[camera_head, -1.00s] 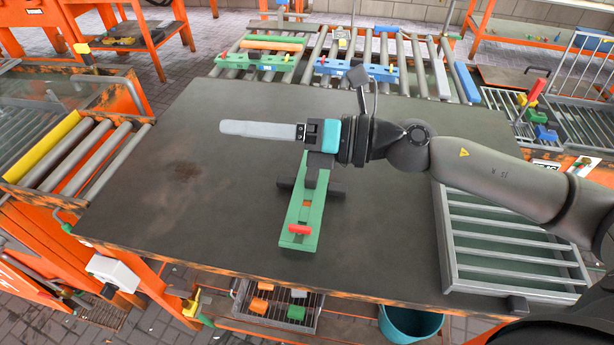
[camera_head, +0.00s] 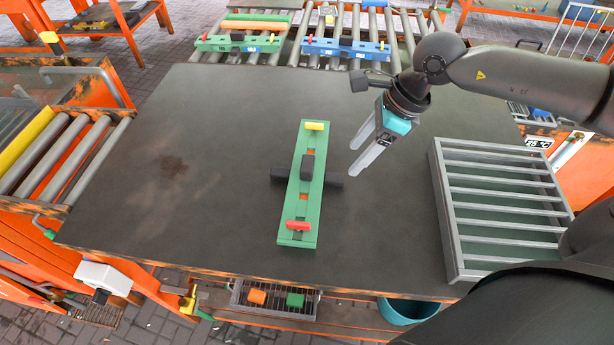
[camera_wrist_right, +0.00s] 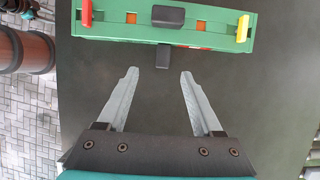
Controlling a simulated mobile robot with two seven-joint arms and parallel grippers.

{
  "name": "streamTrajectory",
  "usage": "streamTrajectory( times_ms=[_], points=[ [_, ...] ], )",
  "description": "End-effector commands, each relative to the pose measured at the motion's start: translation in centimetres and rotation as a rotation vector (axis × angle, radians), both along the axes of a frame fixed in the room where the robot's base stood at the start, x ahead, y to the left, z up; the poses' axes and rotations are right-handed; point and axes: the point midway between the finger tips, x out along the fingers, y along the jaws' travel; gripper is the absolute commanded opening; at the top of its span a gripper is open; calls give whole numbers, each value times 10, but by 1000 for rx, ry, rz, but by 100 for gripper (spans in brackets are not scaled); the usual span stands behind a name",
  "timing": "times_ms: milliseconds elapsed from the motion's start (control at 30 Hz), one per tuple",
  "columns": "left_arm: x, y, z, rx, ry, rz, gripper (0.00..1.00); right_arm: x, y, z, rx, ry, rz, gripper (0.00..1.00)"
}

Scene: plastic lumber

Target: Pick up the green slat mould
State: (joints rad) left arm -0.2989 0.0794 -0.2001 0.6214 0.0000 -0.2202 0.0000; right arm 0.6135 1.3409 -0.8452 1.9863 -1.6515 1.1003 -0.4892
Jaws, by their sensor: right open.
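The green slat mould (camera_head: 300,205) lies on the dark table, its length running from the back to the front of the table. It has a yellow handle at the far end, a red handle at the near end and a dark block in the middle. A dark bar lies crosswise at its middle and sticks out on both sides. My right gripper (camera_head: 353,160) is open and empty, to the right of the mould. In the right wrist view, the mould (camera_wrist_right: 220,32) lies ahead of the open fingers (camera_wrist_right: 160,72), apart from them. My left gripper is not in view.
A grey slatted rack (camera_head: 443,215) stands at the table's right side. Roller conveyors at the back hold another green mould (camera_head: 238,43) and a blue mould (camera_head: 345,48). The table's left part is clear.

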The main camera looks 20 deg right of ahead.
Motion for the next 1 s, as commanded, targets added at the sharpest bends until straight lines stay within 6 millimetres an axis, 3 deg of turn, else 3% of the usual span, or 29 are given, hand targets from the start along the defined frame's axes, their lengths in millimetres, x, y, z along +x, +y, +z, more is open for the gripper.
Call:
streamTrajectory(
  times_ms=[100,433,700,1000],
  points=[
    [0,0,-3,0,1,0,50,5,8,-22,3,1,1,68],
    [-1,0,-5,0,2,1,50,13,17,-46,4,-1,-1,68],
    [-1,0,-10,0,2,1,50,24,29,-80,4,0,0,68],
    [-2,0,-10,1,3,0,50,25,30,-84,1,-2,-1,68]
  ],
)
